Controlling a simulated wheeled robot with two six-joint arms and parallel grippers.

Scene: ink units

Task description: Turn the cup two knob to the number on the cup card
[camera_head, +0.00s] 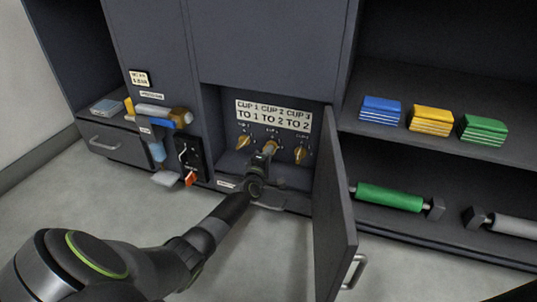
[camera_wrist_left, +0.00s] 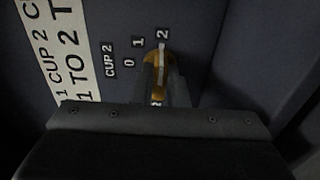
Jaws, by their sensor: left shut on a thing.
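The cup card (camera_head: 273,115) above the knobs reads CUP 1 TO 1, CUP 2 TO 2, CUP 3 TO 2. It shows partly in the left wrist view (camera_wrist_left: 65,55). The brass cup two knob (camera_head: 271,145) is the middle of three. My left gripper (camera_head: 268,151) is shut on it. In the left wrist view the knob (camera_wrist_left: 150,58) sits between the fingers, which hide part of it. Its white line points toward the 2, past 0 and 1. My right gripper is not in view.
Cup one (camera_head: 243,142) and cup three (camera_head: 301,154) knobs flank it closely. An open cabinet door (camera_head: 335,200) stands to the right. A shelf holds blue (camera_head: 381,110), yellow (camera_head: 431,121) and green (camera_head: 482,130) blocks, with a green roller (camera_head: 389,197) below.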

